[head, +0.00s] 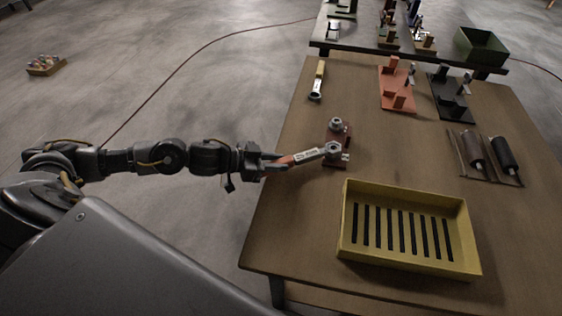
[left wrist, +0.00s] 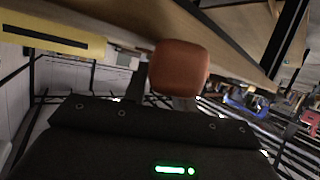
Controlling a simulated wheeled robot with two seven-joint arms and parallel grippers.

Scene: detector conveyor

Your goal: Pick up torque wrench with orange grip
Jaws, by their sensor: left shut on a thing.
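The torque wrench with the orange grip (head: 303,157) reaches over the left edge of the wooden table, its silver head at a small dark red fixture (head: 338,142). My left gripper (head: 268,162) is shut on the wrench near its orange grip end. In the left wrist view the rounded orange grip end (left wrist: 179,68) stands just beyond my gripper's dark body. Whether the wrench head touches the fixture, I cannot tell. My right gripper is not in view.
A yellow slotted tray (head: 345,225) stands at the table's front. A yellow-handled wrench (head: 318,80) lies farther back. Red (head: 398,90) and black (head: 450,95) fixtures and two dark rollers (head: 504,154) are to the right. The table (head: 290,210) is bare at front left.

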